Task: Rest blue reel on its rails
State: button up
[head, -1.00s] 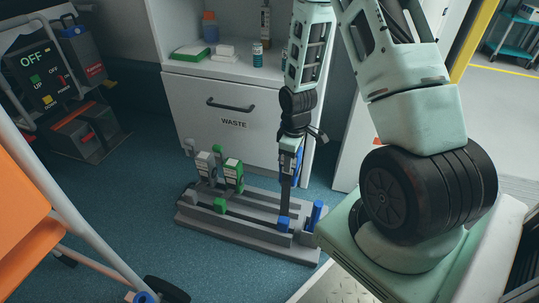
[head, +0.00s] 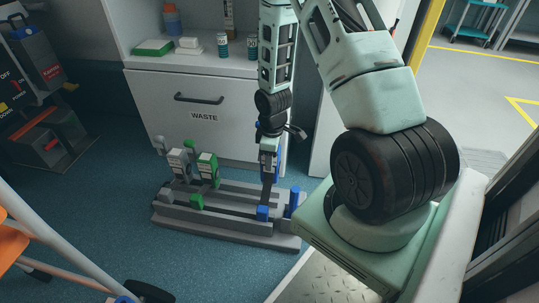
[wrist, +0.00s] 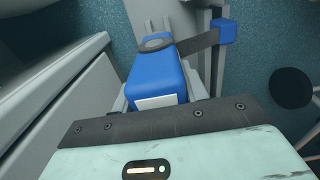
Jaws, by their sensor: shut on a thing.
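The blue reel (wrist: 155,78) is between my gripper's jaws in the wrist view, with a white label on its near face. A dark strap runs from it to a blue buckle (wrist: 228,31). In the head view my gripper (head: 268,158) points down over the right part of the grey rail base (head: 225,232), shut on the reel, which is mostly hidden by the gripper and strap. The strap hangs down to the blue buckle (head: 262,213) at the base. I cannot tell whether the reel touches its rails.
A grey reel (head: 177,164) and a green reel (head: 207,168) stand on the base to the left. A blue post (head: 294,202) rises close at the right. The waste cabinet (head: 205,100) is right behind. A white-framed cart (head: 60,255) stands front left.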

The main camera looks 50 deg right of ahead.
aim_at(270, 174)
jog(key=shift+f+b, duration=1.75)
jog(key=shift+f, duration=2.15)
jog(key=o, duration=1.5)
jog(key=shift+c, duration=0.2)
notch_tip(270, 174, up, 18)
jog(key=p, duration=1)
jog(key=shift+d+f, duration=0.1)
jog(key=shift+f, duration=0.15)
